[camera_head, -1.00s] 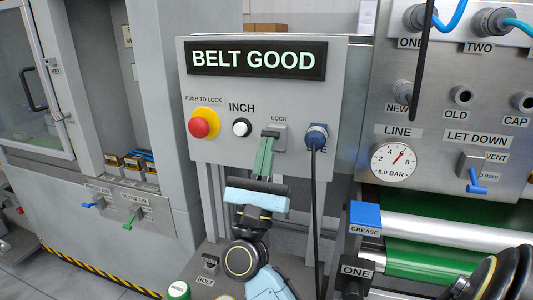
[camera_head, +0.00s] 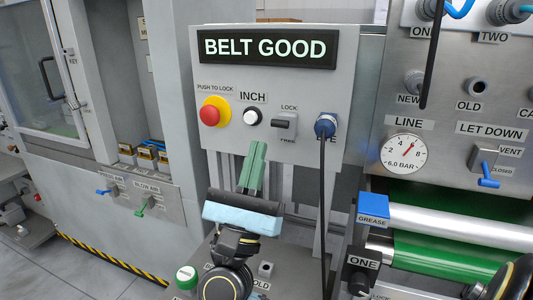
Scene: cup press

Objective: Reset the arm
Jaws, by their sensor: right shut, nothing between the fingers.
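My right gripper (camera_head: 258,147) has green fingers on a light blue and black body. It is shut and empty, with its fingers pointing up in front of the lower edge of the control panel (camera_head: 215,155). It is below and left of the lock switch (camera_head: 285,122), apart from it in the picture. The dark switch lever sits between the LOCK and FREE labels; I cannot tell its exact setting. My left gripper is not in view.
The panel bears a BELT GOOD display (camera_head: 265,47), a red push button (camera_head: 211,115), a white INCH button (camera_head: 252,117) and a blue plug (camera_head: 325,125) with a hanging black cable. A blue grease block (camera_head: 374,208) and a green roller (camera_head: 440,255) are at right.

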